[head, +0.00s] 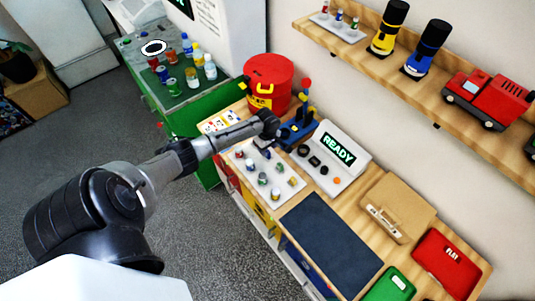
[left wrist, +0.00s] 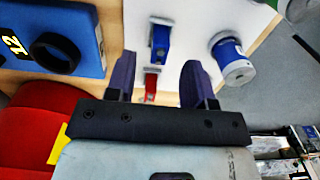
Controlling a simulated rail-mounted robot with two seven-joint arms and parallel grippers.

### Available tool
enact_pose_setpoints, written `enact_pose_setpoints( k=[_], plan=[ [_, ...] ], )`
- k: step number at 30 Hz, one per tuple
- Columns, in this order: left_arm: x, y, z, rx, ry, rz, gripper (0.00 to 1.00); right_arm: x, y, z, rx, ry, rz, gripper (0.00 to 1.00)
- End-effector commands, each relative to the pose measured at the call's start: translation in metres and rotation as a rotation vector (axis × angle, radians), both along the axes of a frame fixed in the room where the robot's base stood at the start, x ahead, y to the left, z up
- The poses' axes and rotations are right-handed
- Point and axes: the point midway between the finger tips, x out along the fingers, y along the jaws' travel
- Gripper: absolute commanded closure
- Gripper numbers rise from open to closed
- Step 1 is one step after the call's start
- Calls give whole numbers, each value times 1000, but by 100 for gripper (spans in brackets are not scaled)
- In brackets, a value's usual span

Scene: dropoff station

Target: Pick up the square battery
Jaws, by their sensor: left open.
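My left gripper (head: 265,140) is over the back edge of the white battery tray (head: 240,158) in the head view. In the left wrist view, the open left gripper (left wrist: 160,75) has its two dark fingers spread apart. A boxy blue battery with a grey end (left wrist: 160,42), which looks like the square battery, is ahead of the gap between the fingers. A smaller red piece (left wrist: 151,82) shows between the fingers; I cannot tell whether it belongs to the same battery. In the head view my gripper partly hides this area. My right gripper is not in view.
A blue round battery (left wrist: 232,62) stands right of the fingers. Several other round batteries stand on the tray. A red bucket (head: 268,80), a blue stand (head: 298,130) and a READY panel (head: 338,148) are close by. A dark mat (head: 330,245) lies clear in front.

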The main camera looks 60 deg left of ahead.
Motion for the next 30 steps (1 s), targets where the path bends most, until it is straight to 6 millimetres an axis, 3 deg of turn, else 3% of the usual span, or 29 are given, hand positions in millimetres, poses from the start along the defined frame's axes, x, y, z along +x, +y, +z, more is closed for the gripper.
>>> enact_pose_setpoints(
  k=[7,17,30],
  plan=[
    [2,-1,-27,0,0,0,52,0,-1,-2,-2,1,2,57],
    [1,-1,-31,0,0,-1,52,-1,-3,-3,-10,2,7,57],
    [1,-1,-31,0,0,-1,94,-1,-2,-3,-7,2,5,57]
  ],
)
